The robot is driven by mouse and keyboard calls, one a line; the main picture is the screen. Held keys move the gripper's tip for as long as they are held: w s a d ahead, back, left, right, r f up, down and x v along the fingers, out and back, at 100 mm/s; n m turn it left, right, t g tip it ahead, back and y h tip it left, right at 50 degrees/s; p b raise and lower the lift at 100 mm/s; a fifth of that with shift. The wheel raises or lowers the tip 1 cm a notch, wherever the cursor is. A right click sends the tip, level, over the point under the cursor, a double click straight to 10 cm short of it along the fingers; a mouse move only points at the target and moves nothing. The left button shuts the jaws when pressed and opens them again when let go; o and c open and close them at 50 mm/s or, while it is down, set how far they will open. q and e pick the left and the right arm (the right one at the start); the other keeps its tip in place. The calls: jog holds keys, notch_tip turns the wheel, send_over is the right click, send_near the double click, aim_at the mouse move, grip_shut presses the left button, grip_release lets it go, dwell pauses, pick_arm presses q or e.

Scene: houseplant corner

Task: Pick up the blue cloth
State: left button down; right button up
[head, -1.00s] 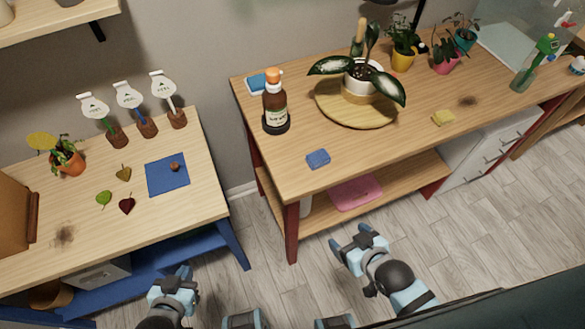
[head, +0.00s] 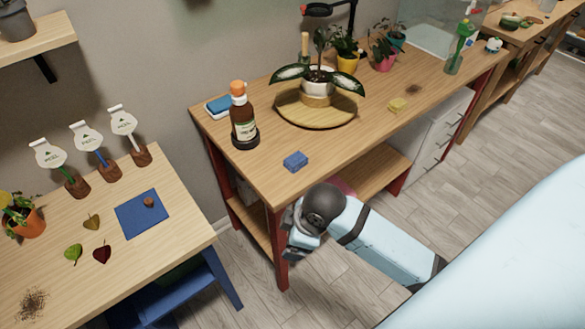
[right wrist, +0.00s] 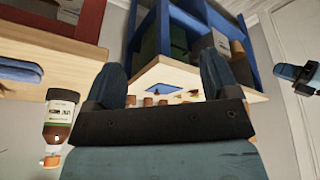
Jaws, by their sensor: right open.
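A small thick blue piece (head: 295,161), which looks like the folded blue cloth, lies near the front edge of the right table (head: 350,125). My right gripper (head: 296,240) is below and in front of that edge, apart from the blue piece; its fingers are partly hidden in the head view. In the right wrist view my right gripper (right wrist: 162,85) is open, with nothing between its fingers. A blue piece (right wrist: 20,72) shows at the left there. My left gripper is out of the head view; a blue-black part at the right wrist view's right edge looks like it (right wrist: 300,75).
A brown bottle (head: 243,118) stands behind the blue piece. A potted plant (head: 318,80) sits on a round wooden board (head: 290,112). The left table holds a flat blue mat (head: 135,222), leaves and plant labels.

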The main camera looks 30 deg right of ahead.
jog(key=w+d+r+n+g+h, duration=0.15)
jog(key=w+d+n, duration=0.25)
jog(key=w+n, duration=0.55)
jog(key=w+d+r+g, duration=0.2)
jog(key=w+d+r, duration=0.6)
jog(key=w+d, duration=0.3)
send_over(296, 158)
jog(key=shift+n+t+h, duration=0.25)
jog(key=shift+h, duration=0.1)
jog(key=f, duration=0.8)
jog(key=shift+s+d, duration=0.15)
jog(key=shift+s, duration=0.25)
jog(key=shift+w+a+f, duration=0.1)
jog(key=shift+w+f, duration=0.05)
jog(key=shift+f, duration=1.2)
jog(key=shift+w+a+f, duration=0.1)
jog(key=shift+w+f, duration=0.05)
jog(key=shift+f, duration=1.15)
jog(key=c, duration=1)
